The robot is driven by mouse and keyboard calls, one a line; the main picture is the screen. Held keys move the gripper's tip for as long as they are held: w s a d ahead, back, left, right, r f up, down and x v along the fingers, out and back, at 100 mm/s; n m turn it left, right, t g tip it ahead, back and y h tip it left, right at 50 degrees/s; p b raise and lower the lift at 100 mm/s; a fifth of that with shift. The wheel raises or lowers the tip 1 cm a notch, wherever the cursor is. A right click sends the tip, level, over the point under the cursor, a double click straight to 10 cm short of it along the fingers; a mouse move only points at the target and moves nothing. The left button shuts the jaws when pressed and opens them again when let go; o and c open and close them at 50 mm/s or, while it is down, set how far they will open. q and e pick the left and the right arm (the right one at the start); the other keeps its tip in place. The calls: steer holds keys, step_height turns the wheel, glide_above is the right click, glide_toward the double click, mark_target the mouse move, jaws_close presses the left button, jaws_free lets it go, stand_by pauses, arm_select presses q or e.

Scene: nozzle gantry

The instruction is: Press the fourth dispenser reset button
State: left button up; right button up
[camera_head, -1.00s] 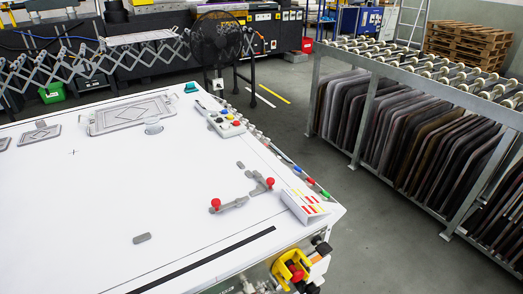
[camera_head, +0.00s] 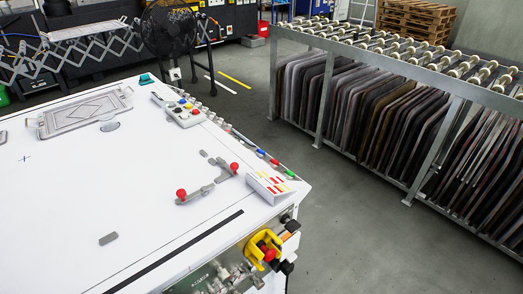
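A small grey control box (camera_head: 183,114) with several coloured buttons sits on the white worktable near its right edge. Along that right edge runs a row of small fittings, with a blue one (camera_head: 261,153), a red one (camera_head: 275,163) and a green one (camera_head: 289,173) toward the near corner. I cannot tell which of these is the fourth dispenser reset button; no readable label shows. Neither of my grippers is in view.
The white worktable (camera_head: 75,200) carries two red-knobbed clamps (camera_head: 181,194) (camera_head: 234,167) and a white label plate (camera_head: 268,187). A yellow-shrouded red button (camera_head: 265,250) is on its front. A roller rack (camera_head: 325,75) stands right, across open floor (camera_head: 345,215).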

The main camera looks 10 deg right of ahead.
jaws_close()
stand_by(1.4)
